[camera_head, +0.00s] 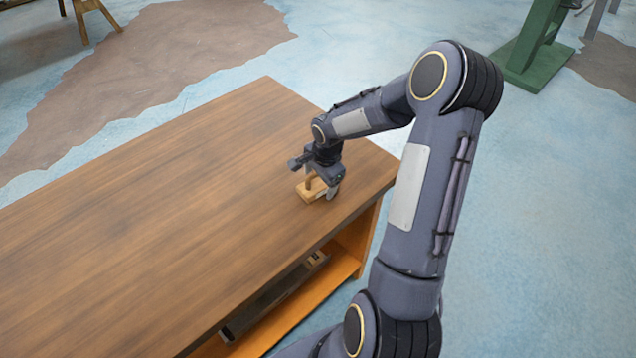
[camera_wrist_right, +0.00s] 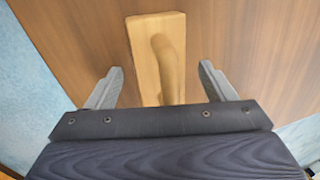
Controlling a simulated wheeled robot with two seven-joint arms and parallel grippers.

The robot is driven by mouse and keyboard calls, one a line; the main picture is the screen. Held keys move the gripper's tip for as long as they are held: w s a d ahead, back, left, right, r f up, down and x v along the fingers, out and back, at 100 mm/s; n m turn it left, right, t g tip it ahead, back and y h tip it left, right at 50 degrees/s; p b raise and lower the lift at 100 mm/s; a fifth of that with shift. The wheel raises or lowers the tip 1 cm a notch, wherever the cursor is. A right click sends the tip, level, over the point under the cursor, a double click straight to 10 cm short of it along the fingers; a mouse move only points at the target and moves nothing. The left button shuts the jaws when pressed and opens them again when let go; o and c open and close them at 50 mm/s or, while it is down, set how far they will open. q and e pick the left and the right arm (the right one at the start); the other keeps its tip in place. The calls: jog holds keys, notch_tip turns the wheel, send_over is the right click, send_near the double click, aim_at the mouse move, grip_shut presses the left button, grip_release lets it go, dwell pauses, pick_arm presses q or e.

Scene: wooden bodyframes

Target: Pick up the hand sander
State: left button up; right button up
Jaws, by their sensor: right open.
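The hand sander (camera_head: 312,190) is a small light-wood block with a raised handle. It lies on the brown wooden table (camera_head: 190,210) near the right end. My right gripper (camera_head: 322,185) is over it, pointing down. In the right wrist view the sander (camera_wrist_right: 150,45) lies lengthwise between the two grey fingers of the open gripper (camera_wrist_right: 160,88), with a gap on each side. Its near end is hidden by the gripper body. My left gripper is not in view.
The table has an open lower shelf (camera_head: 340,265) with a dark long object (camera_head: 275,295) on it. The rest of the tabletop is bare. A green metal stand (camera_head: 535,45) is on the floor at the upper right, and wooden legs (camera_head: 85,20) show at the upper left.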

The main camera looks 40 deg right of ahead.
jog(key=c, duration=1.1)
jog(key=shift+r, duration=0.45)
notch_tip(320, 180, up, 2)
jog(key=shift+w+r, duration=0.1)
jog(key=shift+r, duration=0.15)
jog(key=s+r, duration=0.5)
jog(key=s, duration=0.2)
jog(key=s+a+r+b, duration=0.1)
jog(key=s+r, duration=0.3)
jog(key=s, duration=0.3)
jog(key=shift+a+r+b, duration=0.15)
jog(key=shift+r+b, duration=0.15)
jog(key=shift+r, duration=0.05)
